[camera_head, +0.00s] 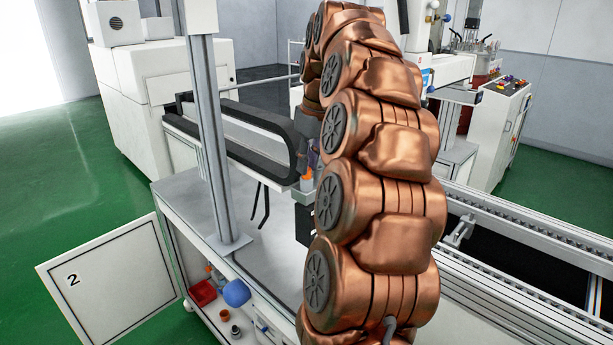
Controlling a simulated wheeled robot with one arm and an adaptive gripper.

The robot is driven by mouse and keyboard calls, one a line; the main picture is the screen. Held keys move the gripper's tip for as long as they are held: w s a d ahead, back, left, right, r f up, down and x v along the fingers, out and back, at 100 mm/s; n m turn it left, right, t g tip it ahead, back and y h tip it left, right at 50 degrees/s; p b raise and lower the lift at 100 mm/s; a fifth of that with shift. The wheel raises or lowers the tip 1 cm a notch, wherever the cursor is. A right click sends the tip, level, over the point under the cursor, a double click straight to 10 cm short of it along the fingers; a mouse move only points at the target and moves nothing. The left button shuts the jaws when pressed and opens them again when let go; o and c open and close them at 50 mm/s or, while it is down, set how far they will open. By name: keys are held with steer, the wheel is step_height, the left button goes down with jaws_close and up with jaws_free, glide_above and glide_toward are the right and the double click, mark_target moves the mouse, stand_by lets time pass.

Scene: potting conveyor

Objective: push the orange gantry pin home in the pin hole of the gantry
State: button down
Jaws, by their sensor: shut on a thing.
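The orange gantry pin (307,183) shows as a small orange patch at the right end of the dark gantry beam (240,148). It is just above a small grey block (303,197), but the pin hole itself is hidden. My gripper (311,165) is mostly hidden behind my copper-coloured arm. Its visible part comes down from above onto the pin and is shut on it. I cannot tell how deep the pin sits.
A grey upright post (207,130) stands on the bench (185,205) left of my arm. An open white door marked 2 (110,283) juts out at lower left. Conveyor rails (540,235) run along the right. Green floor lies free at left.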

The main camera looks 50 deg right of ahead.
steer(key=shift+r, duration=0.2)
steer(key=shift+r+p, duration=0.6)
steer(key=shift+r, duration=0.5)
steer(key=shift+r+p, duration=0.55)
steer(key=shift+r, duration=0.35)
steer(key=shift+r+p, duration=0.75)
steer(key=shift+r, duration=0.55)
